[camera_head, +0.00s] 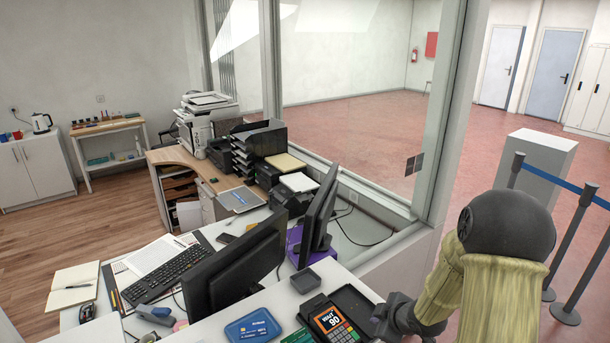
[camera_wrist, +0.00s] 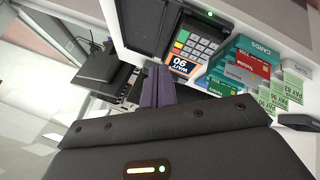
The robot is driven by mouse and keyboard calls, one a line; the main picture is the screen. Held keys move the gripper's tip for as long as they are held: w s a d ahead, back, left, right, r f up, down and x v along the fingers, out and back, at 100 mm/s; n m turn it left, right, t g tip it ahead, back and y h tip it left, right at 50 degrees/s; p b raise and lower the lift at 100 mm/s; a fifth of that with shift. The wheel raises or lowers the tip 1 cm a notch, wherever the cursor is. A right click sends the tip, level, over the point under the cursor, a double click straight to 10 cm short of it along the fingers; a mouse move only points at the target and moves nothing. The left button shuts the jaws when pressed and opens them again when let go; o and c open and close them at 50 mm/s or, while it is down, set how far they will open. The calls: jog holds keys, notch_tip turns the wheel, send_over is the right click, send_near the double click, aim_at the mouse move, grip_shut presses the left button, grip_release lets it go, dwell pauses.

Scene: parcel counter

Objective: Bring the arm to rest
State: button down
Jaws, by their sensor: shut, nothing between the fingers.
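My gripper (camera_wrist: 158,72) shows in the wrist view as two narrow purple-grey fingers side by side, shut with nothing between them. They point toward the counter with the card terminal (camera_wrist: 190,48). In the head view my arm is bent at the lower right, and its dark wrist end (camera_head: 396,315) is just right of the same card terminal (camera_head: 334,322). The fingertips cannot be made out in the head view. I cannot tell how far the fingers are above the counter.
A dark tray (camera_head: 352,304) lies beside the terminal. A window frame (camera_head: 455,110), grey pedestal (camera_head: 540,165) and barrier posts (camera_head: 578,250) are at right.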

jog(key=s+a+r+m+g+h+b, duration=0.1)
jog(key=s+r+m+g, duration=0.1)
jog(key=s+m, duration=0.4)
jog(key=s+a+r+m+g+h+b, duration=0.2)
jog(key=s+r+m, duration=0.2)
jog(key=s+m, duration=0.3)
jog(key=s, duration=0.5)
jog(key=shift+s+a+g, duration=0.25)
jog(key=shift+s+g, duration=0.05)
jog(key=shift+g, duration=0.1)
jog(key=shift+r, duration=0.1)
dwell(2.1)
